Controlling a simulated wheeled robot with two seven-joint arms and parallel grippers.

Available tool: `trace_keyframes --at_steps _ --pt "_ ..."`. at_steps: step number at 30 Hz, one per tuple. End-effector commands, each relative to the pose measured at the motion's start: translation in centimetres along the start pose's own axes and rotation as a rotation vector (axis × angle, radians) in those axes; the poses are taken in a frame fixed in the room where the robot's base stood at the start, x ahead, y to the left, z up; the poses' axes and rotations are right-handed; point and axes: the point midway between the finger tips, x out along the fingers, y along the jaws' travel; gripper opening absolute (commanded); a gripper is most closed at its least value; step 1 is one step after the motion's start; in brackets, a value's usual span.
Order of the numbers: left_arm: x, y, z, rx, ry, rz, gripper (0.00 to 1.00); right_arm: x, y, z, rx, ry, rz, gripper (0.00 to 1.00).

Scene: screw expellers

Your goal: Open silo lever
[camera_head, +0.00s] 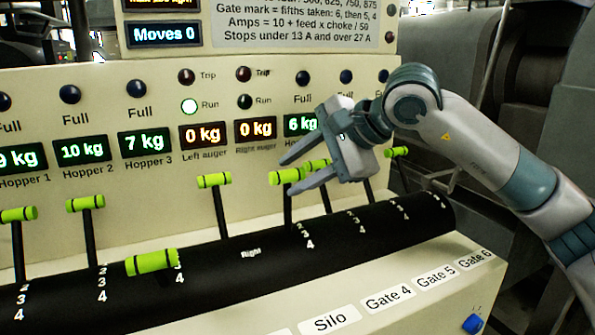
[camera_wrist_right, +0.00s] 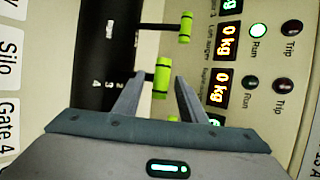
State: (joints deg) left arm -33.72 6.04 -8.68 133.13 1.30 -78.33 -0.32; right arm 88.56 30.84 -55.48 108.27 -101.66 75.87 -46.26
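The silo lever (camera_head: 288,176) is a black stalk with a lime-green cross handle, standing upright on the black curved panel. It lines up with the Silo label (camera_head: 330,320). My right gripper (camera_head: 287,177) is open, its two fingers spread above and below that handle. In the right wrist view the green handle (camera_wrist_right: 162,77) shows between the spread fingertips (camera_wrist_right: 161,78), with a gap visible toward the right finger. Contact on the left side cannot be told. My left gripper is not in view.
A neighbouring lever (camera_head: 213,180) stands upright to the left. Another green handle (camera_head: 318,165) is partly hidden behind my right gripper. The Hopper 3 lever (camera_head: 152,262) is tipped forward. Hopper 1 (camera_head: 18,214) and Hopper 2 (camera_head: 85,203) levers stand upright. The display panel rises behind.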

Motion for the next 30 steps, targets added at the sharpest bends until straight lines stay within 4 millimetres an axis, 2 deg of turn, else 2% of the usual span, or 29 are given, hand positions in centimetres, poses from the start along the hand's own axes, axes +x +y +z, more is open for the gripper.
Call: trace_keyframes --at_steps 5,11,17,30 --pt "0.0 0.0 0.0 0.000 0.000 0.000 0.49 -0.4 -0.1 0.0 0.000 0.001 -0.002 0.38" --pt "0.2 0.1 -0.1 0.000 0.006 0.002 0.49 -2.1 -0.1 -0.1 0.000 0.001 -0.004 0.38" --pt "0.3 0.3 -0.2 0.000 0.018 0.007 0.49 -5.4 -0.1 -0.1 0.000 0.002 -0.005 0.38" --pt "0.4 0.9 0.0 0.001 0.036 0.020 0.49 -14.2 -0.1 0.0 0.000 0.001 -0.003 0.38"
